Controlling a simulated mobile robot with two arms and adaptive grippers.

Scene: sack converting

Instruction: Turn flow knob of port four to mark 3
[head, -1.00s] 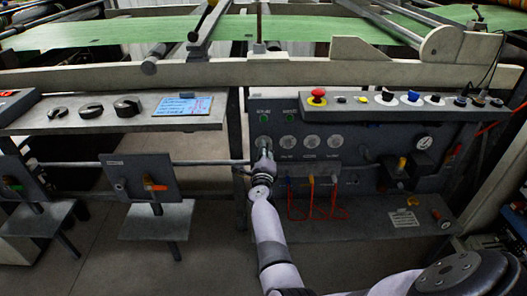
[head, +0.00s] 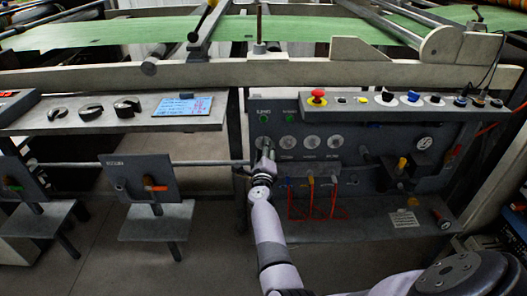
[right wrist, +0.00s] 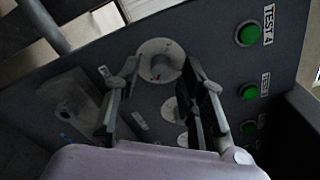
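The right gripper (head: 267,149) is at the left end of the control panel, in front of the lower part of a row of round pale dials. In the right wrist view its two fingers (right wrist: 160,68) are apart, with nothing held between them. A round pale dial with a small red mark (right wrist: 158,62) shows beyond and between the fingertips; contact cannot be told. More pale dials (right wrist: 170,108) sit lower, partly behind the right finger. A green button (right wrist: 247,34) is beside the label TEST 4. The numbers around the dial are too small to read. My left gripper is not seen.
A red mushroom button (head: 317,97) and several knobs line the panel's top ledge. Red hoses (head: 311,205) hang below the dials. A steel bar (head: 200,163) runs in from the left near my gripper. A shelf (head: 60,122) with dark clamps stands left.

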